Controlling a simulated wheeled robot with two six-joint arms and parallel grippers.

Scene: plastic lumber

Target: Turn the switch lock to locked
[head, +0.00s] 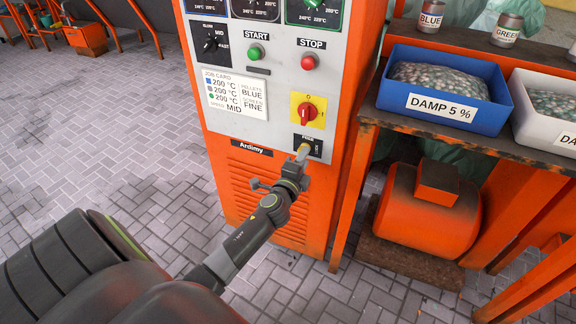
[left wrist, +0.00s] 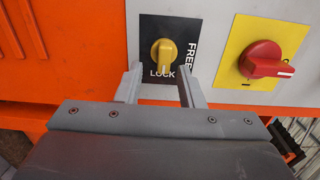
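The switch lock is a small yellow knob (left wrist: 164,51) on a black plate marked FREE and LOCK (left wrist: 180,30). Its plate (head: 316,148) shows low on the machine's grey panel in the head view. In the left wrist view the knob's grip stands upright, and LOCK is below it, FREE to its right. My left gripper (head: 302,156) is in front of the switch. In the left wrist view its fingers (left wrist: 160,86) are apart, one on each side just below the knob, with nothing between them. My right gripper is not in view.
A red rotary switch on a yellow plate (head: 307,112) sits just above the lock in the head view. START (head: 256,51) and STOP (head: 309,62) buttons are higher. An orange bench (head: 366,112) with a blue bin (head: 480,67) stands right. Paved floor (head: 110,130) is clear at left.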

